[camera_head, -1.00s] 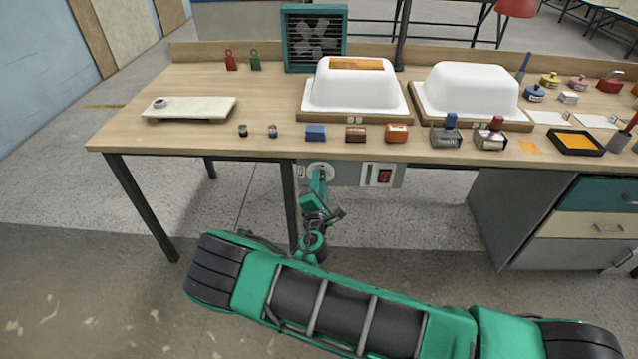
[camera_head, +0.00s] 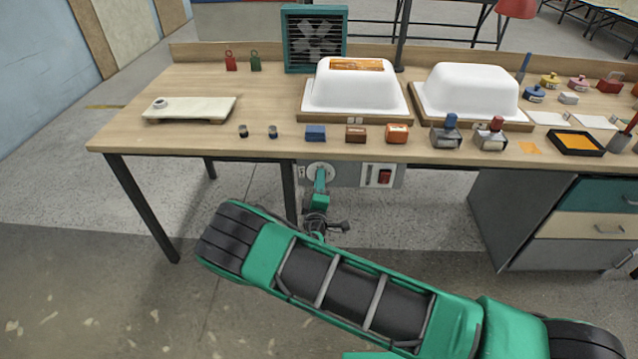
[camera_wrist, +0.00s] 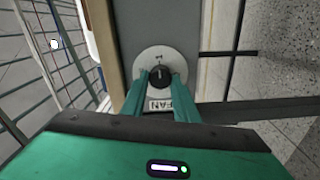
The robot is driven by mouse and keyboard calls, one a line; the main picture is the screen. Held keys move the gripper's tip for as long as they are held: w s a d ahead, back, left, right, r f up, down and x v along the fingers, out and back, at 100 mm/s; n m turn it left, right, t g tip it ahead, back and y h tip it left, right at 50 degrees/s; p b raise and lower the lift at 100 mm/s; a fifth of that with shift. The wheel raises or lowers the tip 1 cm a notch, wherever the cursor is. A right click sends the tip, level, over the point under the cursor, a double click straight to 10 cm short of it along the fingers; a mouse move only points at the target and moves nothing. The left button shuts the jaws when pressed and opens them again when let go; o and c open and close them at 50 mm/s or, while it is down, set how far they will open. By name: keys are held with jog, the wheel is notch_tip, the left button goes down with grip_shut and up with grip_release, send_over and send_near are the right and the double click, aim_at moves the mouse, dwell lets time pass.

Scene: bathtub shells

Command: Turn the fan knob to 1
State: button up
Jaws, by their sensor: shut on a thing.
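The black fan knob (camera_wrist: 161,73) sits on a round pale dial plate (camera_wrist: 148,57) in the wrist view. A FAN label (camera_wrist: 160,104) is below it, partly between my fingers. My gripper (camera_wrist: 161,79) is shut on the knob, one finger on each side. Small marks show on the upper part of the dial, too small to read surely. In the head view, the dial plate (camera_head: 318,167) is on the grey panel under the table's front edge, with my gripper (camera_head: 320,178) against it. The knob itself is hidden there. The teal fan (camera_head: 314,40) stands at the table's back.
A red switch (camera_head: 384,176) is on the same panel, right of the dial. The wooden table (camera_head: 200,110) carries white tub shells (camera_head: 350,90), small blocks and stampers near its front edge. A table leg (camera_head: 289,195) stands close left of my gripper.

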jog(key=shift+d+f, duration=0.2)
jog(key=shift+d, duration=0.05)
jog(key=o, duration=0.9)
jog(key=shift+o, duration=0.8)
jog(key=shift+a+r, duration=0.1)
jog(key=s, duration=1)
jog(key=shift+s+a, duration=0.2)
jog(key=shift+s, duration=0.15)
